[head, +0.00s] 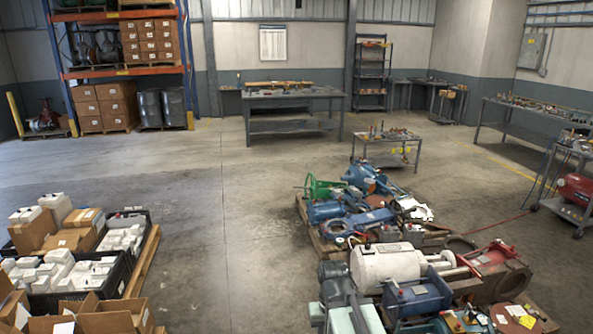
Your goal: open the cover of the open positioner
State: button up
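I cannot tell which item is the positioner, or make out its cover, at this distance. Pallets of mixed machine parts stand at the right and lower right. On them are a blue boxy unit (414,296), a large white cylinder (385,264), a blue rounded housing (362,177), a green handwheel (318,188) and a red cylinder part (490,254). Several parts overlap and hide one another. My gripper is not in view.
Pallets with black crates (72,301) and open cardboard boxes (105,318) stand at lower left. A clear concrete aisle (235,230) runs between the lots. A small cart (384,150), a long workbench (290,107) and a pallet rack (120,14) stand farther back. A red compressor (575,187) is at right.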

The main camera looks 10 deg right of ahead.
aim_at(394, 228)
jog(key=z, duration=0.15)
jog(key=i, duration=2.15)
jog(key=u, duration=0.3)
jog(key=i, duration=2.45)
jog(key=u, duration=0.3)
